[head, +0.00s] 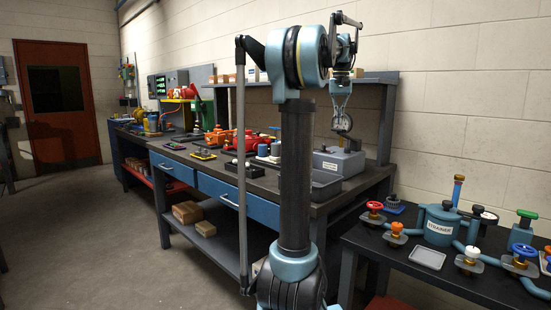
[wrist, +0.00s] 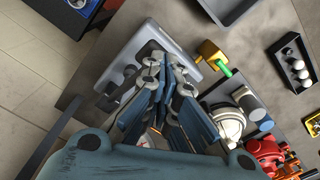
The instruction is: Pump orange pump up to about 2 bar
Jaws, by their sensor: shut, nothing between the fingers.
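An orange machine (head: 217,136), which may be the orange pump, sits on the long bench in the head view. It is small there, and I cannot make out its handle or a pressure reading. My gripper (head: 342,122) hangs over the right end of the bench, well to the right of the orange machine. A round pale dial is partly hidden behind the fingers.
A grey box (head: 340,163) stands below my gripper. Red machines (head: 252,143) and small trays crowd the bench. A second table at right holds a blue strainer (head: 439,226) with colored valves. The floor at left (head: 95,240) is clear.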

